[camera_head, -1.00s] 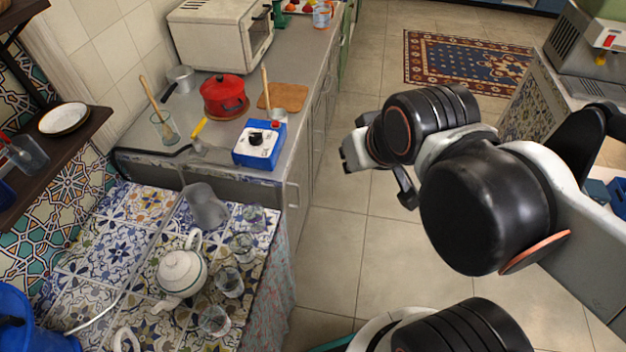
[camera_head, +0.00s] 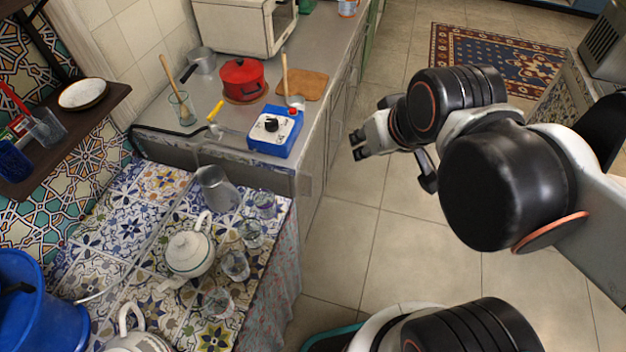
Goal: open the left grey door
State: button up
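The grey cabinet doors (camera_head: 312,165) are on the front of the counter, left of my arm, and show at a steep angle. The nearest, leftmost grey door is partly hidden by the tiled table and its cloth. My gripper (camera_head: 357,146) hangs over the floor, to the right of the grey doors and apart from them. Its fingers point left toward the cabinet front. They look small, and I see no object between them, but the gap is hard to make out.
The tiled table (camera_head: 118,222) with teapot (camera_head: 188,252) and several glasses stands at the near left. The counter (camera_head: 222,122) carries a red pot (camera_head: 242,80) and a blue scale-like box (camera_head: 275,131). Open floor (camera_head: 400,235) lies right of the cabinets, with a rug (camera_head: 490,55) beyond.

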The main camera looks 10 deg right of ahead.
jog(key=w+f+n+g+b, duration=0.2)
jog(key=w+f+n, duration=0.2)
jog(key=w, duration=0.4)
jog(key=n+g+y+b, duration=0.3)
jog(key=n+y+b, duration=0.1)
jog(key=n+b, duration=0.55)
send_over(311, 194)
jog(key=f, duration=3.8)
jog(key=shift+w+f, duration=0.3)
grip_shut()
